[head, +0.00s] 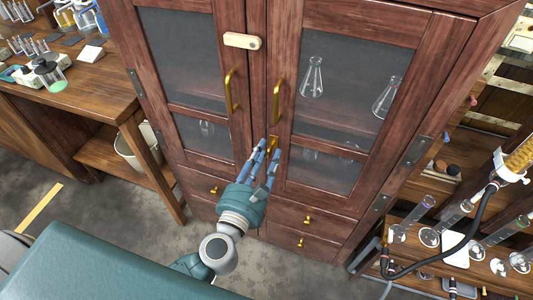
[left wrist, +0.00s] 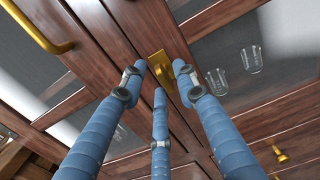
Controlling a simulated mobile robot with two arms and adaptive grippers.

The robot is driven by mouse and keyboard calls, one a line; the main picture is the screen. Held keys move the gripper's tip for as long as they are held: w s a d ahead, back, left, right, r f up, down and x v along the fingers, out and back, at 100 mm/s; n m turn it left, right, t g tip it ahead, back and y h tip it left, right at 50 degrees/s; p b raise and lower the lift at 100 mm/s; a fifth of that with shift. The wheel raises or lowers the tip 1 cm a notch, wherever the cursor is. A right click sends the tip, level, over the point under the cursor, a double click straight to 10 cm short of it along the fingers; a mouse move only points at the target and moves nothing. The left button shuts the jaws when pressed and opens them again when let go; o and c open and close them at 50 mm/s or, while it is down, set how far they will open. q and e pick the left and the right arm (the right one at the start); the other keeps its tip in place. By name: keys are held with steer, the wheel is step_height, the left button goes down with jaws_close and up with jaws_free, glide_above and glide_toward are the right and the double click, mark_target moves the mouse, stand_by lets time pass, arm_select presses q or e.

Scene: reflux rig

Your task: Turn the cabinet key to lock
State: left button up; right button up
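A brown wooden cabinet (head: 258,90) with two glass doors fills the middle of the head view. Its brass lock plate (head: 274,141) sits on the right door, below the handles, partly behind my fingers. In the left wrist view the brass plate (left wrist: 159,66) and the small brass key (left wrist: 181,68) at its right edge show. My left gripper (head: 262,150) is in front of the lock; in the left wrist view its blue fingers (left wrist: 163,82) are spread apart around the plate and key. I cannot tell whether a fingertip touches the key. My right gripper is not in view.
Brass handles (head: 231,92) (head: 276,102) stand out above the lock. A cream latch (head: 242,41) spans the doors' top. Drawers with brass knobs (head: 308,220) lie below. A wooden bench (head: 95,90) stands left; a rack of glassware (head: 460,225) stands right.

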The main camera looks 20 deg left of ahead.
arm_select(q)
jaws_close()
steer(key=m+p, duration=0.3)
steer(key=m, duration=0.1)
steer(key=m+p, duration=0.3)
steer(key=m, duration=0.2)
steer(key=m+p, duration=0.3)
steer(key=m, duration=0.1)
steer(key=shift+d+r, duration=0.2)
steer(key=shift+d, duration=0.1)
steer(key=shift+d+f+m+p, duration=0.15)
steer(key=shift+m+p, duration=0.8)
steer(key=shift+m, duration=1.55)
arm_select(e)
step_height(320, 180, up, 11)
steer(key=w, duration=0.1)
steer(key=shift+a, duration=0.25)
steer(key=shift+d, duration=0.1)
